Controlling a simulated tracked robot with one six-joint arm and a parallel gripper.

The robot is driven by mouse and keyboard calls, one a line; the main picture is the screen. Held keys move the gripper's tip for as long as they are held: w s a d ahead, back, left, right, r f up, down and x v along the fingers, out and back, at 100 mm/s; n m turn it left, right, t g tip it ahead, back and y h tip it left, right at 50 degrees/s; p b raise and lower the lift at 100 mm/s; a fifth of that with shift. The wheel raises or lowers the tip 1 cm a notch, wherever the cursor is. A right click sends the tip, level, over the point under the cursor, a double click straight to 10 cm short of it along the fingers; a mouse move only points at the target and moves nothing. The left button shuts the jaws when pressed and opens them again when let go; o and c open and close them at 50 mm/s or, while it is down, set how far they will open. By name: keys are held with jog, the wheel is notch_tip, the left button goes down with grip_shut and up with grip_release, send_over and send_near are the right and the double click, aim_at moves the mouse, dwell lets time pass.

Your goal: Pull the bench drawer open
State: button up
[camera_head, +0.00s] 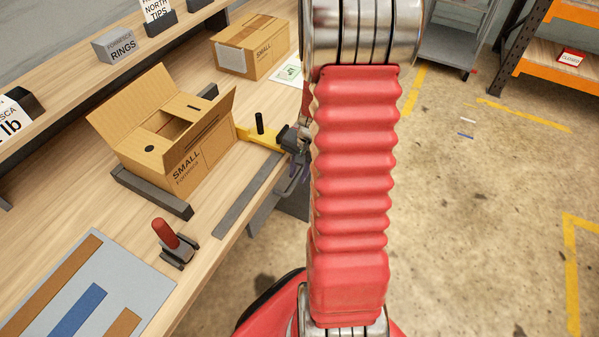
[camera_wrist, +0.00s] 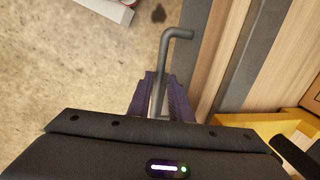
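The bench drawer's handle (camera_wrist: 163,60) is a grey round bar with a bent end, seen in the wrist view beside the bench's dark edge. My gripper (camera_wrist: 160,90) has its two purple fingers on either side of this bar, close against it, and looks shut on it. In the head view my gripper (camera_head: 297,172) is at the bench's front edge, partly hidden behind my red arm. A grey drawer front (camera_head: 268,207) shows below the bench edge there. My arm hides much of it, and I cannot tell how far it is open.
On the bench (camera_head: 75,205) stand an open carton (camera_head: 205,155), a closed carton (camera_head: 250,45), a yellow fixture (camera_head: 262,137) with a black knob and a red-handled clamp (camera_head: 168,240). An orange rack (camera_head: 560,68) stands at the back right. The concrete floor on the right is mostly clear.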

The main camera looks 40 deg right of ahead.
jog(key=shift+f, duration=0.15)
grip_shut()
jog(key=shift+w, duration=0.1)
dwell(0.4)
